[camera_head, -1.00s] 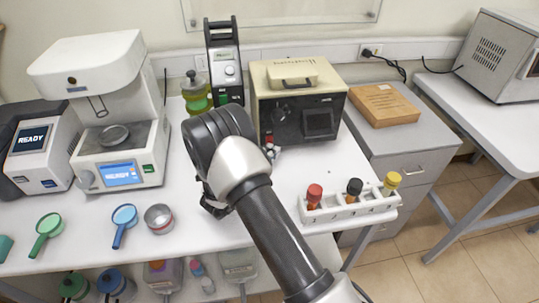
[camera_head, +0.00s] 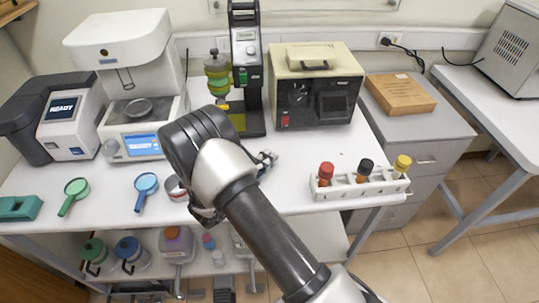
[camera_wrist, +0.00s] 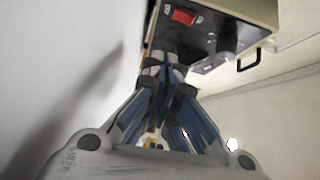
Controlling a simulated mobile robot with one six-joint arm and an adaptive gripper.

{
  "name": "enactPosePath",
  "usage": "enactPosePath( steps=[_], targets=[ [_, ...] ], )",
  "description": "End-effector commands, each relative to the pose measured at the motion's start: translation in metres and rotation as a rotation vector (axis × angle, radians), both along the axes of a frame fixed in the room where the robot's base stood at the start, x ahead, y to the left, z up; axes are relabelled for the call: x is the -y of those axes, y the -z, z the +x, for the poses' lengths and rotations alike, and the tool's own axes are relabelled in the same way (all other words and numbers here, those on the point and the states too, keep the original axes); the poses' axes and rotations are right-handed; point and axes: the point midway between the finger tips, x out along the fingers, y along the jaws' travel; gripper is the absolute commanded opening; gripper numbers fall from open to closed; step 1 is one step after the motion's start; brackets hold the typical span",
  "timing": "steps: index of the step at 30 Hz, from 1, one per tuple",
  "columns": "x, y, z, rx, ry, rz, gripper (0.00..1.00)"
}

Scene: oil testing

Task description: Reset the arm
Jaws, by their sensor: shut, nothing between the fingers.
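My arm reaches up from the bottom of the head view over the white table. My gripper (camera_head: 266,160) is partly hidden behind my wrist; its fingertips show over the table in front of the beige box-shaped tester. In the wrist view my gripper (camera_wrist: 165,68) has its blue-grey fingers drawn together at the tips, with nothing held. The beige tester (camera_head: 311,62) stands beyond the gripper in the head view. Its dark front with a red switch (camera_wrist: 184,16) shows at the top of the wrist view. I cannot tell the exact gap between them.
A white rack (camera_head: 343,189) with red, black and yellow-capped vials stands at the table's front right. A green-cupped stand (camera_head: 243,92), a white press (camera_head: 140,100) and a READY device (camera_head: 60,118) stand behind. Magnifiers (camera_head: 146,186) and a round tin (camera_head: 175,188) lie left of my arm.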

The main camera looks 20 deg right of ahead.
Motion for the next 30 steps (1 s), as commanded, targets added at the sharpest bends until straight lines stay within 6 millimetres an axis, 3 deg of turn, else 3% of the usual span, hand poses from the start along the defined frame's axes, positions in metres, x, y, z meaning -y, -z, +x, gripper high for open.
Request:
enactPosePath(
  steps=[11,16,21,24,27,30],
  targets=[
    [0.000,-0.001,0.002,-0.003,-0.006,0.006,0.00],
    [-0.007,-0.020,0.027,-0.055,-0.090,0.085,0.00],
    [-0.036,-0.070,0.069,-0.204,-0.345,0.201,0.00],
    [-0.060,-0.104,0.079,-0.307,-0.529,0.219,0.00],
    [-0.084,-0.140,0.075,-0.413,-0.719,0.196,0.00],
    [-0.107,-0.174,0.057,-0.525,-0.906,0.134,0.00]
  ],
)
